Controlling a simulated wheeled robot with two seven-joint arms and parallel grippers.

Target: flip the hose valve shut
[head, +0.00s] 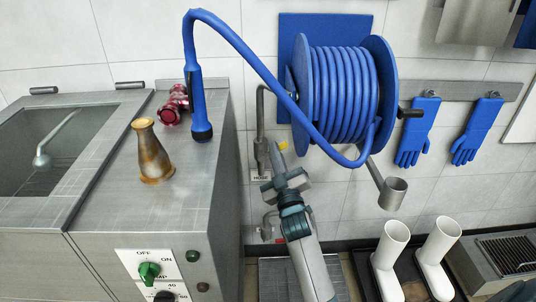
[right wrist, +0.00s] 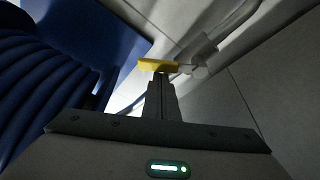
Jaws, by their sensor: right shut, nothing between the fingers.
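The hose valve has a yellow lever (head: 283,145), small in the head view beside the grey wall pipe and left of the hose reel. In the right wrist view the yellow lever (right wrist: 155,65) lies crosswise just at my fingertips, with a pale metal valve part to its right. My right gripper (head: 277,158) reaches up from below in front of the pipe, its fingers shut and empty. The right wrist view shows the closed fingers (right wrist: 160,88) pointing at the lever; I cannot tell whether they touch it. My arm hides part of the valve. My left gripper is not in view.
The blue hose reel (head: 345,95) is close to my right gripper's right. Its hose (head: 240,45) arcs to a nozzle (head: 201,110) above the steel mixer cabinet (head: 215,190). A lower pipe fitting (head: 268,222), blue gloves (head: 418,130) and white boots (head: 392,250) are nearby.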

